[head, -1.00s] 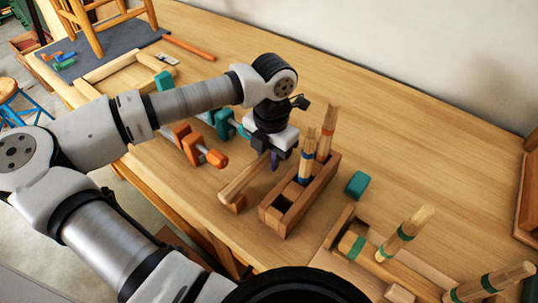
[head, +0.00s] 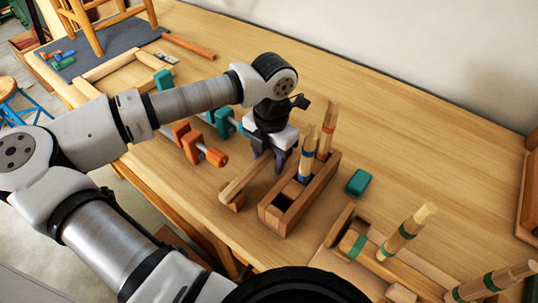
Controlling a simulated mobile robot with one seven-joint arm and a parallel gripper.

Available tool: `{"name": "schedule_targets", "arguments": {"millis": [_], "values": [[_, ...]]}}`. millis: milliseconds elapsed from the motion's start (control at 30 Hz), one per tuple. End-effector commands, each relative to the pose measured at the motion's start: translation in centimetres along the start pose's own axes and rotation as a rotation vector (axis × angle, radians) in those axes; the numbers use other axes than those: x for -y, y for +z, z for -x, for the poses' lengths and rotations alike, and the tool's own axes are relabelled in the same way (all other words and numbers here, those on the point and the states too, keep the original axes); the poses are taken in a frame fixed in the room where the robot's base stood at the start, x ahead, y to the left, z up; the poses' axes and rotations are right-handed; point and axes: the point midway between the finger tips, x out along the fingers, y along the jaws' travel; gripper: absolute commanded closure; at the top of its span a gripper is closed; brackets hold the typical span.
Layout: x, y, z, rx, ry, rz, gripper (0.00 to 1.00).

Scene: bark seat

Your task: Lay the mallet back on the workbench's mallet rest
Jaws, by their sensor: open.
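The mallet's pale wooden handle (head: 243,182) shows to the lower left of my gripper, its near end over a small brown block (head: 237,203) that looks like part of the mallet rest. The rest of the mallet is hidden behind my gripper, so I cannot tell how its far end lies. My gripper (head: 269,162) points down over the handle's far part, with its dark fingers apart, one on each side of the handle. The workbench (head: 400,140) is a broad wooden top.
Orange clamps (head: 205,152) and teal clamps (head: 222,122) lie left. Green-banded tools (head: 405,232) stand lower right. The back right is clear.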

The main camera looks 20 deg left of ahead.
Motion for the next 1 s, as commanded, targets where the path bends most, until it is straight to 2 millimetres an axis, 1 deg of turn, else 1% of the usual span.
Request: {"name": "schedule_targets", "arguments": {"millis": [133, 267, 367, 600, 700, 833, 1000], "values": [[0.0, 0.0, 0.1, -0.001, 0.0, 0.0, 0.54], [-0.1, 0.0, 1.4, 0.0, 0.003, 0.001, 0.54], [-0.1, 0.1, 3.3, 0.002, 0.005, 0.001, 0.54], [-0.1, 0.1, 8.9, 0.002, 0.003, 0.002, 0.54], [0.0, 0.1, 10.9, 0.001, 0.002, 0.001, 0.54], [0.0, 0.1, 12.7, 0.001, 0.001, 0.001, 0.54], [0.0, 0.0, 13.7, 0.0, 0.0, 0.0, 0.54]]}}
